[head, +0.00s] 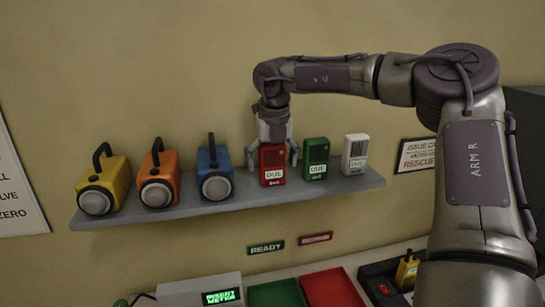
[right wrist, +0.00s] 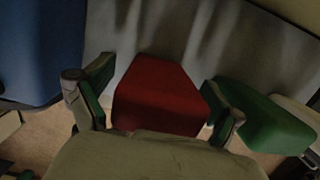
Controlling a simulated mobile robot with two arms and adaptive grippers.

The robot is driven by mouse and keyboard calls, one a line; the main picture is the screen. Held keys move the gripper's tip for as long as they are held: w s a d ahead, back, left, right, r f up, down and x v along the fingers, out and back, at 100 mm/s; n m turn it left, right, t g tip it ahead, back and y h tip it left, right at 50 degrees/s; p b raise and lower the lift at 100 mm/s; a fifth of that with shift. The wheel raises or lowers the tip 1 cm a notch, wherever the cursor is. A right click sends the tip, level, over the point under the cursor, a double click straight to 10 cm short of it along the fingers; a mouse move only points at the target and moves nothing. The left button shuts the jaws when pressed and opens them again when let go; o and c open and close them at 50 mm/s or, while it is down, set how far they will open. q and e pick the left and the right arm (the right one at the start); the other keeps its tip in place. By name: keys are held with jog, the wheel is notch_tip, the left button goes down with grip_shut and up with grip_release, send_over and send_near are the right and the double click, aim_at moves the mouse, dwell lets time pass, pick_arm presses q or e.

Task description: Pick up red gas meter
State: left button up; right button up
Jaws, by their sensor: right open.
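The red gas meter (head: 271,166) stands upright on the wall shelf, with a white DUE label on its front. My right gripper (head: 273,148) is above and around it, coming down from over the shelf. In the right wrist view the red meter (right wrist: 160,97) lies between the two open fingers (right wrist: 155,100), with small gaps visible on both sides. The right finger is close to the green meter (right wrist: 265,125); I cannot tell whether they touch. My left gripper is not in view.
The shelf (head: 240,203) also holds yellow (head: 104,184), orange (head: 160,174) and blue (head: 214,171) lamps at left, and green (head: 315,160) and white (head: 355,155) meters at right. Below are a green tray (head: 275,293), a red tray (head: 332,289) and an INSERT METER box (head: 200,291).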

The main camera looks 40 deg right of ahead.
jog(key=shift+f, duration=0.15)
jog(key=c, duration=1.1)
jog(key=shift+s, duration=0.1)
jog(key=shift+c, duration=0.5)
